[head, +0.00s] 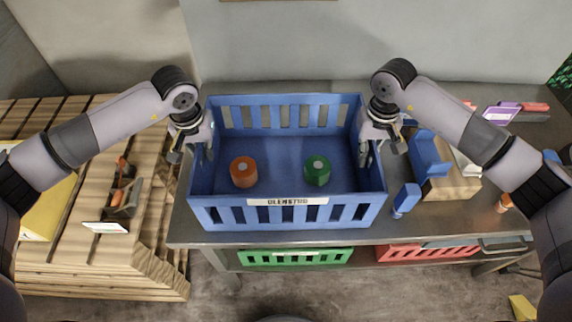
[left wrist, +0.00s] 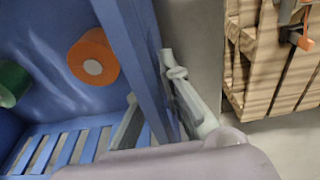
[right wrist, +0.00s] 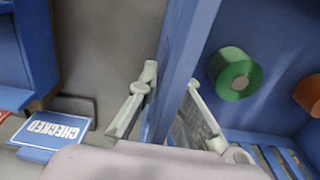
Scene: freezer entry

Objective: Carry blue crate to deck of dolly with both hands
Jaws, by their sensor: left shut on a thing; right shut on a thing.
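The blue crate (head: 290,213) has slatted walls and a label reading "ULENSTUD" on its near side. It sits upright at the metal table, and I cannot tell whether its base touches the top. An orange roll (head: 243,172) and a green roll (head: 318,170) stand inside it. My left gripper (head: 194,150) is shut on the crate's left wall; the left wrist view shows its fingers on both sides of that wall (left wrist: 138,60). My right gripper (head: 380,150) is shut on the right wall, also with a finger on each side (right wrist: 180,60). I cannot make out a dolly.
The metal table (head: 420,222) holds a blue block (head: 406,199), a box with blue parts (head: 450,187) and other items at the right. A green crate (head: 295,257) and a red crate (head: 440,253) are below. Wooden pallets (head: 150,250) stand close at the left.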

